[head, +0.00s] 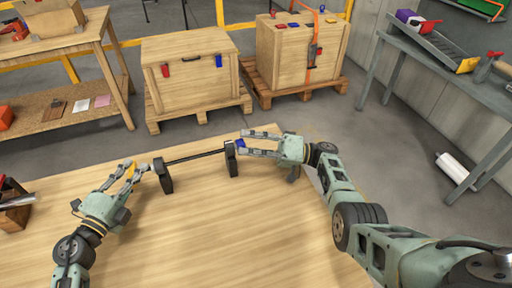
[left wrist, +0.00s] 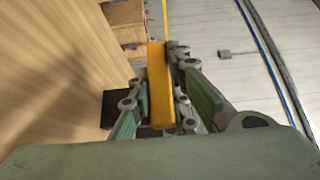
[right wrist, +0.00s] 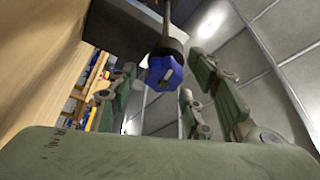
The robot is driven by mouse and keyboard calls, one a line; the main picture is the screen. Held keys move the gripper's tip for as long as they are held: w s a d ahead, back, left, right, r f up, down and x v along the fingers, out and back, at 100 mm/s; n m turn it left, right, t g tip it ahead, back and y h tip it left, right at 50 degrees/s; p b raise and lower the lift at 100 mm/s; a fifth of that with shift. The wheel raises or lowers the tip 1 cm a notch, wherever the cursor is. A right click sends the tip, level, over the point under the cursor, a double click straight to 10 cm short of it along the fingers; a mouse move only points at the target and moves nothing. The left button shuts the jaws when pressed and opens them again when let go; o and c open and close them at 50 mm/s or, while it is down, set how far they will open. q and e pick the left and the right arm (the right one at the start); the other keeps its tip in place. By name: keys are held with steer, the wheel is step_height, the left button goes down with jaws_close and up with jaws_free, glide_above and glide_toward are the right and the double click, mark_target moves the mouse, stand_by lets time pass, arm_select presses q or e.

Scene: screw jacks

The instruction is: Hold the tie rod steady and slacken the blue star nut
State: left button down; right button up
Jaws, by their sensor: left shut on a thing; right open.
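A dark tie rod (head: 195,155) lies level across two black stands, the left stand (head: 166,180) and the right stand (head: 231,160), on the wooden table. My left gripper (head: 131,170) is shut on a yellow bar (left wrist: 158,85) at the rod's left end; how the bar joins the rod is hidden. The blue star nut (right wrist: 163,72) sits on the rod's right end, by the right stand; it also shows in the head view (head: 240,143). My right gripper (head: 245,143) is open, its fingers on either side of the nut. I cannot tell whether they touch it.
The table (head: 200,235) is clear in front of the rod. A small wooden box (head: 14,207) stands at its left edge. Two wooden crates (head: 190,75) on pallets stand behind, a workbench (head: 60,60) at far left and a grey bench (head: 440,65) at right.

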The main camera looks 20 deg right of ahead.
steer(key=m+h, duration=0.1)
steer(key=m, duration=0.1)
steer(key=m+h, duration=0.1)
steer(key=m, duration=0.2)
steer(key=shift+s+r, duration=0.15)
steer(key=shift+r, duration=0.05)
steer(key=m+g+h, duration=0.1)
steer(key=m, duration=0.3)
steer(key=shift+r, duration=0.2)
steer(key=d+r+m+g+h, duration=0.2)
steer(key=d+r+m+g, duration=0.25)
steer(key=d+m, duration=0.5)
steer(key=w+d+f+n+t+h, duration=0.2)
steer(key=w+d+f+t+h, duration=0.4)
steer(key=d+f, duration=0.4)
steer(key=s+d+f+h, duration=0.1)
steer(key=s+d+f, duration=0.1)
steer(key=f, duration=0.4)
steer(key=s+d+f+h, duration=0.2)
steer(key=s+d+f, duration=0.1)
steer(key=d+f, duration=0.2)
step_height(320, 180, down, 2)
steer(key=shift+d+f+n+t+h, duration=0.1)
steer(key=shift+d+n+t+h, duration=0.15)
steer(key=shift+n+t+h, duration=0.15)
